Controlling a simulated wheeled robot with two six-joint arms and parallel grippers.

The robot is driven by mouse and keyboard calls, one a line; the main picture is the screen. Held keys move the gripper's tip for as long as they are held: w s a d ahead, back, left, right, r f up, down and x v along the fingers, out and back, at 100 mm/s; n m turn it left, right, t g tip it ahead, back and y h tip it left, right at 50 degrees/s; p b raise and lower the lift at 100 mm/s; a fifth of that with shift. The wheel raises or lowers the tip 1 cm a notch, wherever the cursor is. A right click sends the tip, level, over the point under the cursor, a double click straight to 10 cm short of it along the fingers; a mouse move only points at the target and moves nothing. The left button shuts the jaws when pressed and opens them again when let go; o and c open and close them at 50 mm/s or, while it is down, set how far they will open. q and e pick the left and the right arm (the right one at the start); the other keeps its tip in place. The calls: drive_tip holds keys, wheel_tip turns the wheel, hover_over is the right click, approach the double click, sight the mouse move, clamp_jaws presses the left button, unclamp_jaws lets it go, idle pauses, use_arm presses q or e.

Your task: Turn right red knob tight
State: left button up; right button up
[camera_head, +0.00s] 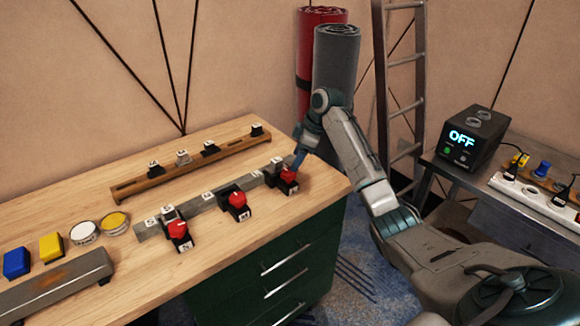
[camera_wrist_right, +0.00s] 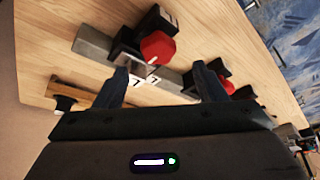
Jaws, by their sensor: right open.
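Three red knobs on black mounts sit along a grey bar (camera_head: 205,203) on the wooden table. The right red knob (camera_head: 288,174) is at the bar's far right end. In the right wrist view I take it to be the red knob (camera_wrist_right: 157,47) at top centre. My right gripper (camera_head: 297,160) is just above and behind that knob, fingers pointing down. In the right wrist view its fingers (camera_wrist_right: 163,73) are apart, with nothing held; the knob shows beyond the gap. Contact cannot be told. My left gripper is not in view.
The middle red knob (camera_head: 237,199) and left red knob (camera_head: 178,229) are on the same bar. A wooden rail (camera_head: 185,170) with small switches lies behind. Blue and yellow buttons (camera_head: 51,247) are at left. A black box reading OFF (camera_head: 465,140) stands on the right table.

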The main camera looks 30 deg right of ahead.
sight(289, 172)
drive_tip(key=x, duration=0.4)
drive_tip(key=shift+w+f, duration=0.25)
drive_tip(key=shift+f, duration=0.05)
drive_tip(key=shift+a+f+p, duration=0.15)
drive_tip(key=shift+f+p, duration=0.15)
drive_tip(key=shift+f, duration=0.2)
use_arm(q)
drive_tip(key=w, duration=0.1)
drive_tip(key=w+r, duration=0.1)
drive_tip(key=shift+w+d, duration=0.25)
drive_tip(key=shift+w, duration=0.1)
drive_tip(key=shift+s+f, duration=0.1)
use_arm(e)
drive_tip(key=shift+w+f, duration=0.1)
drive_tip(key=shift+c, duration=1.2)
drive_tip(key=c, duration=0.7)
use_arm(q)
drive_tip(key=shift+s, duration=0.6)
use_arm(e)
drive_tip(key=shift+c, duration=0.3)
